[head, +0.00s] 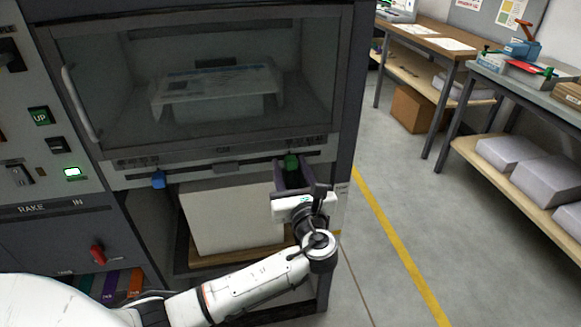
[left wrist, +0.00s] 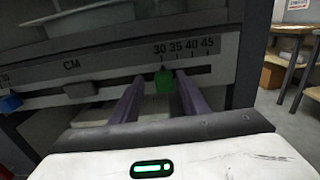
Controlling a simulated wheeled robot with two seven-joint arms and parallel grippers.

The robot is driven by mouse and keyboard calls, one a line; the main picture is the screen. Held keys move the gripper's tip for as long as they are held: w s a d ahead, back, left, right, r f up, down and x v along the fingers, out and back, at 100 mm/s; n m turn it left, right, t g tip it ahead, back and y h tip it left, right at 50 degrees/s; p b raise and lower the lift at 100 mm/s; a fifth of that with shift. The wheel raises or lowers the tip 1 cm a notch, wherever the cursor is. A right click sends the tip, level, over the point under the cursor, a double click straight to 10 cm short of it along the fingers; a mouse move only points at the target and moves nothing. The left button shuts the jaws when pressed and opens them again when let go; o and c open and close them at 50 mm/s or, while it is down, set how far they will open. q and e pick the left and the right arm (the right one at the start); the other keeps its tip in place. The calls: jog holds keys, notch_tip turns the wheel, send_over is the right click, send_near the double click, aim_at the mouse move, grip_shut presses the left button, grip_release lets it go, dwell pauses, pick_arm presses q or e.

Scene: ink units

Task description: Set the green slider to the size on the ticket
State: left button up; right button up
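The green slider (head: 291,162) sits on the right part of the rail under the cabinet's window. In the left wrist view the green slider (left wrist: 164,82) stands just under the 30 mark, slightly to its right, on a CM scale (left wrist: 185,48) reading 30, 35, 40, 45. My left gripper (head: 292,176) is at the rail, its dark fingers on either side of the slider. The fingers are apart, with a clear gap on the left and the right finger close beside the slider. I cannot make out the ticket. My right gripper is out of view.
A blue slider (head: 158,179) is farther left on the rail, and a grey block (left wrist: 80,89) sits between. The window handle (head: 80,105) and a control panel (head: 40,150) are at left. Benches (head: 545,95) stand at right; the floor between is clear.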

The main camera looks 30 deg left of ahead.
pick_arm(q)
jog(key=shift+d, duration=0.1)
jog(key=v, duration=1)
jog(key=s+d+f+n+g+h, duration=0.25)
jog(key=s+f+n+h, duration=0.2)
jog(key=f, duration=0.65)
jog(key=s+d+f+n+g+h, duration=0.1)
jog(key=s+d+f+n+h, duration=0.3)
jog(key=f, duration=0.7)
jog(key=s+d+f+n+h, duration=0.1)
jog(key=s+f+n+h, duration=0.2)
jog(key=s+n, duration=0.3)
jog(key=s+d+f+n+h, duration=0.1)
jog(key=s+f+n+h, duration=0.2)
jog(key=s+n, duration=0.4)
jog(key=n, duration=0.3)
jog(key=shift+d+f+n+g+h, duration=0.15)
jog(key=shift+f+n+g+h, duration=0.05)
jog(key=shift+n+g+h, duration=0.15)
